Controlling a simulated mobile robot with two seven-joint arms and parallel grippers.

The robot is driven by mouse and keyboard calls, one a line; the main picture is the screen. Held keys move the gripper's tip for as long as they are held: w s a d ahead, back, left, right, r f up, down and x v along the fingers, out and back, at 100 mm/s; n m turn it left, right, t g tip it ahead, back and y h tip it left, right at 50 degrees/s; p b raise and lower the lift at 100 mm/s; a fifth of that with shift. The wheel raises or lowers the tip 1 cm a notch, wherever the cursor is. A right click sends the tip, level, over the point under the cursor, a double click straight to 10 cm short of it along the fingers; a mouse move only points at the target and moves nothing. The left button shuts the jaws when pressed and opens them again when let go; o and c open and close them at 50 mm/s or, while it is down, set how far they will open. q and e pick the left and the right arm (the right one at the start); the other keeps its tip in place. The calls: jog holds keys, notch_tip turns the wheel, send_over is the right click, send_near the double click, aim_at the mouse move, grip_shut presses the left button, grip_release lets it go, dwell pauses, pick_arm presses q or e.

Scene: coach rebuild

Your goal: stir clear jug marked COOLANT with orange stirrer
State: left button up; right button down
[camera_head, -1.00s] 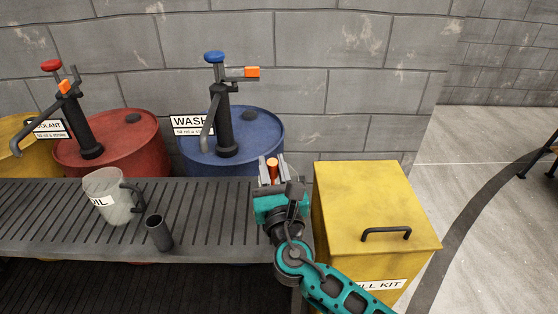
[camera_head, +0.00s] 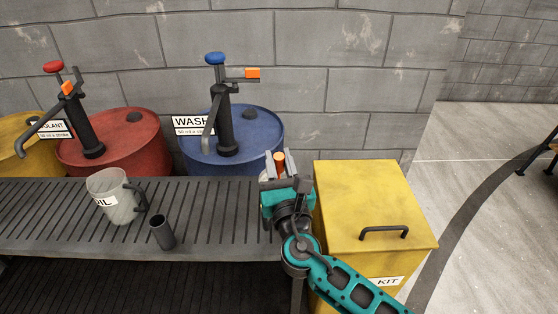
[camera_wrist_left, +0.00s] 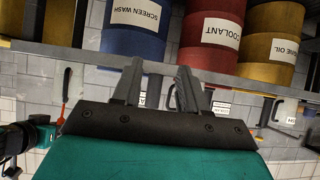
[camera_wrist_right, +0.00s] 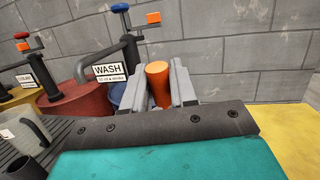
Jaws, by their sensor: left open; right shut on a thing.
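My right gripper (camera_head: 279,166) is shut on the orange stirrer (camera_head: 280,160), in front of the blue drum at the bench's right end. In the right wrist view, the stirrer's orange end (camera_wrist_right: 158,84) stands upright between the fingers; its lower part is hidden. I cannot make out a jug marked COOLANT in the head view; a pale patch beside the right gripper is too covered to identify. A clear jug (camera_head: 122,206) with a label ending in "IL" stands on the bench at left. My left gripper (camera_wrist_left: 158,88) is open and empty, outside the head view.
The slatted bench (camera_head: 215,215) carries a dark cup (camera_head: 162,232) beside the jug. Behind it stand a red drum (camera_head: 120,145) and a blue drum (camera_head: 258,132) with pumps. A yellow box (camera_head: 365,200) stands right of the bench. The bench middle is clear.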

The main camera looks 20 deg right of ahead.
jog(key=shift+s+r+p, duration=0.1)
jog(key=shift+r+p, duration=0.2)
jog(key=shift+r, duration=0.35)
jog(key=shift+s+r+p, duration=0.1)
jog(key=shift+r+p, duration=0.55)
jog(key=shift+p, duration=0.05)
jog(key=shift+s+a+r+p, duration=0.1)
jog(key=shift+s+r+p, duration=0.1)
jog(key=shift+r+p, duration=0.8)
jog(key=shift+s+r+p, duration=0.2)
jog(key=shift+r+p, duration=0.75)
pick_arm(q)
notch_tip(320, 180, up, 7)
jog(key=s+a+p, duration=0.1)
jog(key=p, duration=0.1)
jog(key=shift+a+f+y+p, duration=0.2)
jog(key=shift+a+y+p, duration=0.05)
jog(key=shift+y+p, duration=0.05)
pick_arm(e)
jog(key=r, duration=0.2)
jog(key=s+r, duration=0.1)
jog(key=r, duration=0.1)
jog(key=shift+a+r, duration=0.2)
jog(key=shift+r, duration=0.1)
